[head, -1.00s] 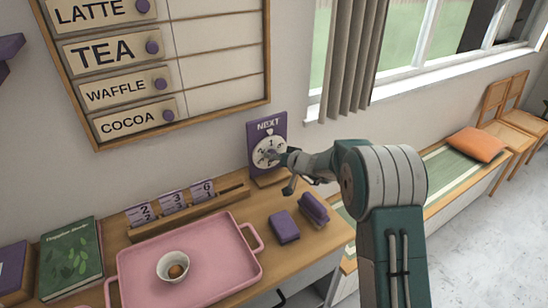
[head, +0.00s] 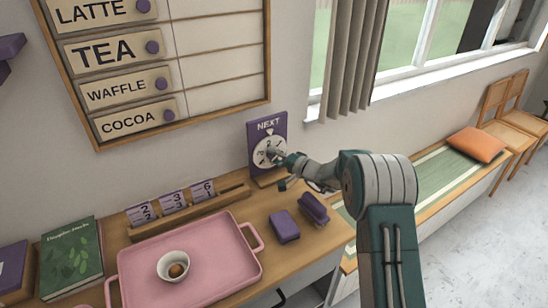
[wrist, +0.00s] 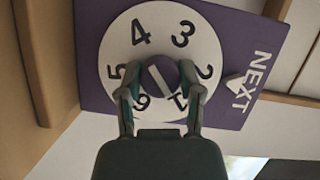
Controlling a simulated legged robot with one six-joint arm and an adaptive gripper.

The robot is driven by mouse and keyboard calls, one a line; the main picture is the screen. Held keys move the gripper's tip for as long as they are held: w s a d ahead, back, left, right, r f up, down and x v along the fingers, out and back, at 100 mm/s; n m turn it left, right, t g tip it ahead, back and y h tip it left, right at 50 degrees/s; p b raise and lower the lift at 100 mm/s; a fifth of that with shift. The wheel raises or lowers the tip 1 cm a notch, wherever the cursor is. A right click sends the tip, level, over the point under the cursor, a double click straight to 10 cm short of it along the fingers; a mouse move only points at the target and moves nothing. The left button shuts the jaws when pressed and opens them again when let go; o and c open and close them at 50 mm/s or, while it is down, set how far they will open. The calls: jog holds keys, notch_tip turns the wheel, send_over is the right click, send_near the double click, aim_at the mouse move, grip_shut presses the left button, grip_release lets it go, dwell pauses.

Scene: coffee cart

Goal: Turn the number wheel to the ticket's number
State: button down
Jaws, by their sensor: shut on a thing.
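The number wheel (head: 261,158) is a white disc on an upright purple board marked NEXT (head: 281,127). In the wrist view the wheel (wrist: 160,42) carries the digits 1 to 6. The 2 lies closest to the white pointer (wrist: 236,86), slightly off its line. My gripper (head: 277,155) is at the wheel; in the wrist view its fingers (wrist: 160,82) are shut on the purple centre knob (wrist: 155,69), which has a white bar. The fingers partly cover the 5, 6 and 1. Paper tickets (head: 173,201) with small digits stand in a wooden rail.
A pink tray (head: 225,262) with a bowl (head: 172,265) lies in front of the rail. Purple blocks (head: 284,226) lie right of the tray. A green book (head: 70,259) is at left. The menu board (head: 215,70) hangs above.

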jog(key=shift+w+d+f+m+y, duration=0.1)
jog(key=shift+m+y, duration=0.05)
jog(key=shift+m, duration=0.25)
jog(key=shift+d+f+m+y, duration=0.1)
jog(key=shift+m+y, duration=0.05)
jog(key=shift+m, duration=0.25)
jog(key=shift+c, duration=1.3)
grip_release()
jog(key=shift+w+f, duration=0.1)
jog(key=v, duration=1.2)
jog(key=shift+f, duration=0.1)
jog(key=shift+a, duration=0.1)
